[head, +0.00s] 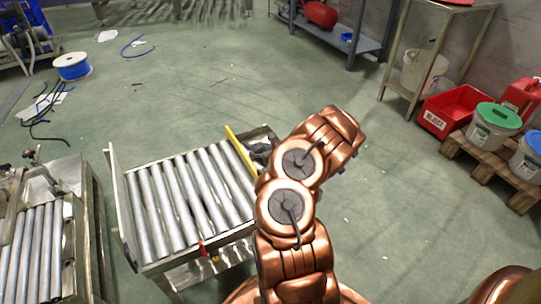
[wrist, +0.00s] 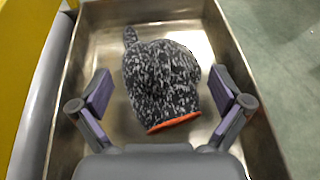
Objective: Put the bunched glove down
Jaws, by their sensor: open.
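The bunched glove (wrist: 163,85), speckled black and grey with an orange cuff edge, lies in a shallow metal tray (wrist: 105,40) in the wrist view. My gripper (wrist: 165,92) is open, with one finger on each side of the glove and a visible gap to both. Whether the glove touches the tray floor under the fingers is hard to judge, but it appears to rest there. In the head view my copper-coloured arm covers most of the tray area, and a dark patch beside the yellow bar may be part of the glove or gripper.
A roller conveyor (head: 185,200) with a yellow bar (head: 241,152) stands left of my arm. Another roller table (head: 35,240) is at far left. A red crate (head: 452,110) and lidded buckets (head: 492,128) are at right. Open green floor lies beyond the conveyor.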

